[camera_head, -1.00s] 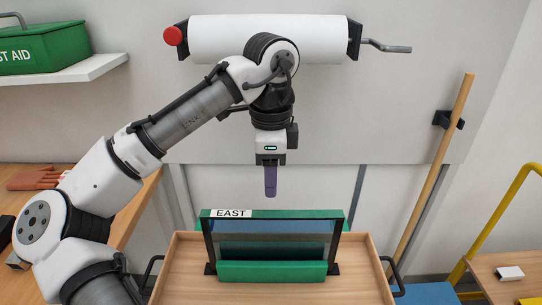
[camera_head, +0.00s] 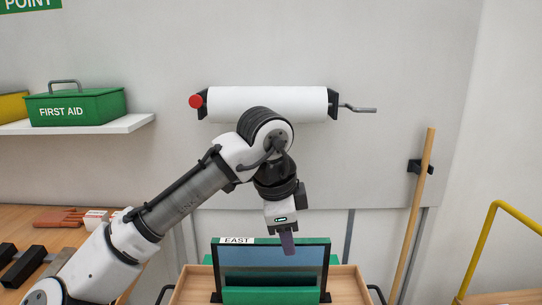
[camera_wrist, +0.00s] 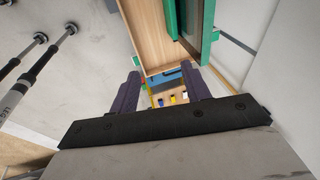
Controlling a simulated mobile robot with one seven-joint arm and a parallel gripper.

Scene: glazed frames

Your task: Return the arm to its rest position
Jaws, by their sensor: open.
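My gripper (camera_head: 287,243) hangs from my arm in front of the wall, just above the top edge of the rack marked EAST, its fingers pointing down and tilted slightly. In the wrist view my gripper (camera_wrist: 168,88) shows its two dark purple fingers spread apart with nothing between them. My arm reaches up from the lower left, bends at the elbow and comes down to the gripper. The green-framed EAST rack (camera_head: 320,243) holds a glass pane and stands on a wooden tray (camera_head: 345,285).
A paper roll (camera_head: 268,104) is on the wall behind my arm. A shelf (camera_head: 85,126) with a first aid box (camera_head: 76,107) is at left, above a bench with dark blocks (camera_head: 22,268). A wooden pole (camera_head: 412,215) and yellow rail (camera_head: 480,250) stand at right.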

